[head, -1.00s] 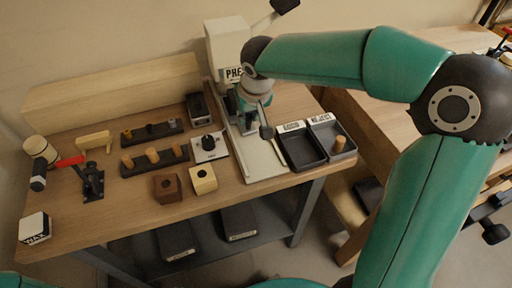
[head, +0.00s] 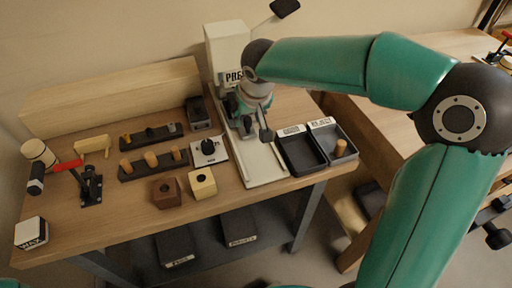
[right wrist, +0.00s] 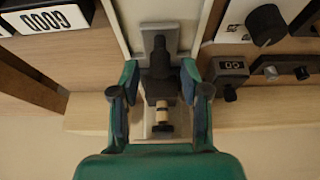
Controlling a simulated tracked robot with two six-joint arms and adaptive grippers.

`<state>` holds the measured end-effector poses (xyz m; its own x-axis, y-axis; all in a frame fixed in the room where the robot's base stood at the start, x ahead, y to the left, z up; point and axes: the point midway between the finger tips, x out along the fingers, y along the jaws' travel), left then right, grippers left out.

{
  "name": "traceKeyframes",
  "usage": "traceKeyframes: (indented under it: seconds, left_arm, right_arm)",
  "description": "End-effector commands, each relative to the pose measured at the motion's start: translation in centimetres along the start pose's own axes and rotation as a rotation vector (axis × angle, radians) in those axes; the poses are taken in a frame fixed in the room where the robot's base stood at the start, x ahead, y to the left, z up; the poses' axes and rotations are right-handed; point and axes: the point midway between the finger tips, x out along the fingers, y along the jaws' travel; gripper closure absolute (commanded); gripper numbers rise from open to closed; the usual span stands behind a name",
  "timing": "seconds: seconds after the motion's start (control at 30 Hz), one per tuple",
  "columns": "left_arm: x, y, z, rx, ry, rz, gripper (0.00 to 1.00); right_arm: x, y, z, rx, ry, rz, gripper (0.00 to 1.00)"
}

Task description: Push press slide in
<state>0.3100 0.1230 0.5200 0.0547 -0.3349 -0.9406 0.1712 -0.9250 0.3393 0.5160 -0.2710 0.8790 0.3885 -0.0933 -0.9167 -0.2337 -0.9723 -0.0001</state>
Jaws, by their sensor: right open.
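The press (head: 229,45) is a pale upright column at the back of the bench, with a long pale base plate (head: 264,171) running toward the front edge. My right gripper (head: 248,120) is at the foot of the press, and my arm hides part of it. In the right wrist view my right gripper (right wrist: 160,82) is open, one finger on each side of the dark press slide (right wrist: 159,70) with its small knob end (right wrist: 161,118). The fingers look apart from the slide; contact cannot be told. My left gripper is not in view.
Right of the base plate stand a GOOD tray (head: 302,157) and a REJECT tray (head: 347,158) with a wooden peg. Left are a dial box (head: 208,151), a peg rack (head: 152,163), two blocks with holes and a red-handled clamp (head: 90,186). A WAX block (head: 31,233) lies far left.

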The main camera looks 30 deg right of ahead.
Motion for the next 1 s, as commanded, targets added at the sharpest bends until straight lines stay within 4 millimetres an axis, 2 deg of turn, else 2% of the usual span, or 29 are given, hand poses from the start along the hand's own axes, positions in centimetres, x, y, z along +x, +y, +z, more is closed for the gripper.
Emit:
traceKeyframes:
  seconds: [0.73, 1.0]
  left_arm:
    - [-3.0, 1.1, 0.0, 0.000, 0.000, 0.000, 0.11]
    - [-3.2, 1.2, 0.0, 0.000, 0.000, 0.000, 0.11]
  right_arm:
    - [-6.0, 0.0, -0.1, 0.000, -0.001, 0.000, 0.54]
    - [-6.8, 0.0, 0.0, 0.000, -0.002, 0.000, 0.54]
